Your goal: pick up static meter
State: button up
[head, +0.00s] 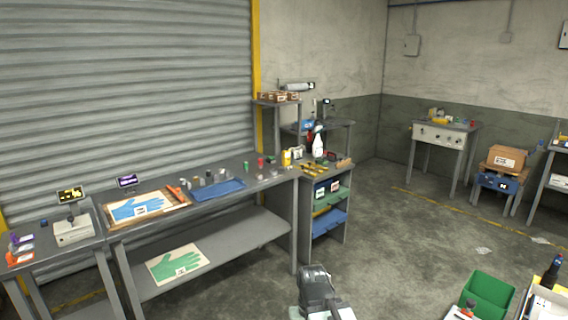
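I cannot pick out the static meter for certain; no readable label marks one. On the left bench stands a pale box device (73,231) with a yellow-lit display (70,194) above it. A smaller purple-lit display (127,181) stands at the back of the long bench (270,188). My gripper (320,288) shows at the bottom centre, over the floor and apart from the benches. Its fingers are not clear enough to tell open from shut.
A blue glove on a board (138,208), a blue tray (218,190) and several small containers crowd the long bench. A green glove sheet (178,264) lies on its lower shelf. A green bin (487,293) is at lower right. The concrete floor between is mostly clear.

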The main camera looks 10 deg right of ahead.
aim_at(286, 154)
jog(key=i, duration=2.45)
jog(key=u, duration=0.6)
